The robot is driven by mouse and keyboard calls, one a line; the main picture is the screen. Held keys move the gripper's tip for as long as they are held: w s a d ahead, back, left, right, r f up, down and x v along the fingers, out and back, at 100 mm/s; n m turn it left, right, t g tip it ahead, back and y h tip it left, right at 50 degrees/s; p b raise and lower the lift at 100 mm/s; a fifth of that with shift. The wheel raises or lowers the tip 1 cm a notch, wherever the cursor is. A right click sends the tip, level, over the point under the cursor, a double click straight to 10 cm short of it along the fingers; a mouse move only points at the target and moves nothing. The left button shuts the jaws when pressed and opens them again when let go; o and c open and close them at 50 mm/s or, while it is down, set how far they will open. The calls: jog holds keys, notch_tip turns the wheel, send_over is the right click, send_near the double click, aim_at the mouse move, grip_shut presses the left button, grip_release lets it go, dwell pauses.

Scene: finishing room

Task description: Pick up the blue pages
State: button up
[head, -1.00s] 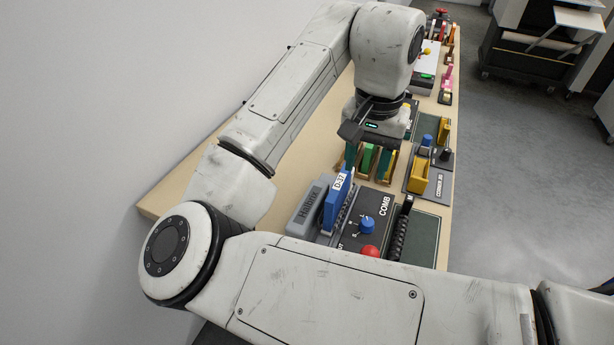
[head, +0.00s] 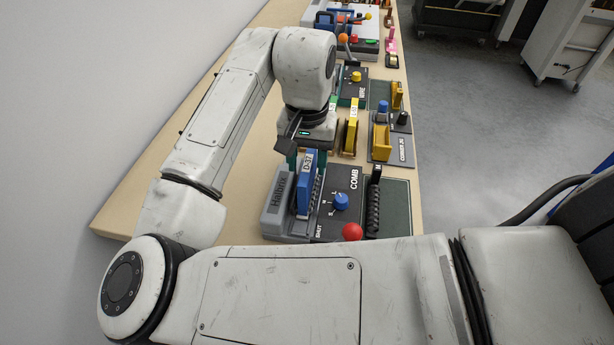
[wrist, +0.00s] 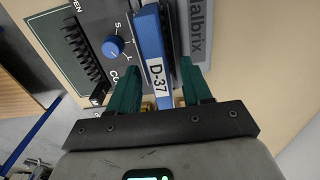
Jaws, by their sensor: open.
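The blue pages (head: 306,186) stand upright in the comb machine, with a white label reading D-37. In the wrist view the blue pages (wrist: 150,42) run up the middle of the picture, between my two green fingers. My gripper (wrist: 160,78) is open, one finger on each side of the pages, with gaps visible. I cannot tell how far the fingertips reach down beside them. In the head view my wrist hides most of the gripper, just beyond the pages. The comb machine (head: 337,222) has a grey Halbrix body, a blue knob and a red ball.
A yellow block (head: 351,136) stands beyond the comb machine, near my wrist. A corner machine (head: 400,151) with yellow and blue parts is to the right. More machines stand at the bench's far end. Bare bench (head: 240,185) lies left of the comb machine.

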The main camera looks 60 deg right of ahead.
jog(key=shift+s+f, duration=0.1)
jog(key=shift+f, duration=1.4)
grip_shut()
